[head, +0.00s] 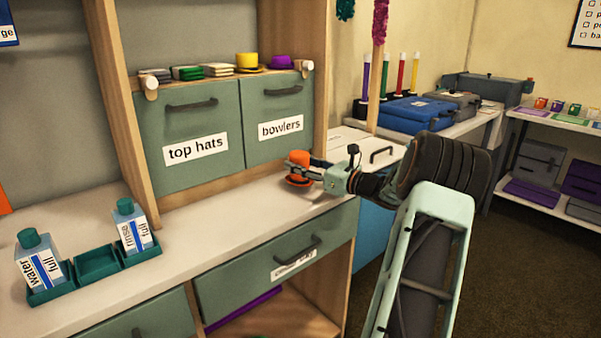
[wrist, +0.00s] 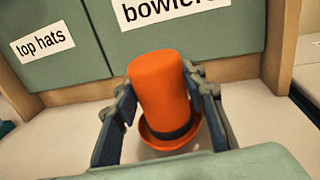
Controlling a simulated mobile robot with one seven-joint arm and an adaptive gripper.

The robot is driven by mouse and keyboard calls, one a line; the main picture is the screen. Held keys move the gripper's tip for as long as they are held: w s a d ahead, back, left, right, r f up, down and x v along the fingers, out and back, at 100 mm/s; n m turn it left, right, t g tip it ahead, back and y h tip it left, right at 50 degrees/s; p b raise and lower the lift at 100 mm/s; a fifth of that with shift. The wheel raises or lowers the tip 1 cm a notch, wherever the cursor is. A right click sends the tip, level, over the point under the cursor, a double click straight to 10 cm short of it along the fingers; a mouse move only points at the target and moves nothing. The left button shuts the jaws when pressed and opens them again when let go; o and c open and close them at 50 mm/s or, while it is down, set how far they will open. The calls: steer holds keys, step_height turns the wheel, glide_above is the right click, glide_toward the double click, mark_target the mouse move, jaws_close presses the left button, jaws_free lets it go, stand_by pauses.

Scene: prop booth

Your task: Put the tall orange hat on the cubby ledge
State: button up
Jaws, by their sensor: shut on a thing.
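The tall orange hat (head: 298,158) is at the right end of the pale counter, below the bowlers door. In the wrist view the orange hat (wrist: 162,90) stands crown up, slightly tilted, with a dark band above its brim. My gripper (head: 305,164) is shut on the hat. In the wrist view its fingers (wrist: 160,105) lie on both sides of the crown. I cannot tell whether the brim touches the counter. The cubby ledge (head: 218,75) is above the two labelled doors and holds a yellow hat (head: 247,61), a purple hat (head: 281,62) and several folded cloth-like stacks (head: 188,73).
The top hats door (head: 190,125) and bowlers door (head: 281,105) are closed. Wooden posts frame the ledge. A green tray (head: 97,263) with a water carton (head: 38,262) and a rinse carton (head: 130,228) stands at the counter's left. The counter's middle is clear.

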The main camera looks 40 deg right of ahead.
steer(key=shift+f, duration=0.9)
steer(key=shift+s+f, duration=0.1)
steer(key=o, duration=0.9)
steer(key=p+v, duration=0.1)
steer(key=v, duration=1.1)
steer(key=shift+d, duration=0.1)
steer(key=shift+d, duration=0.1)
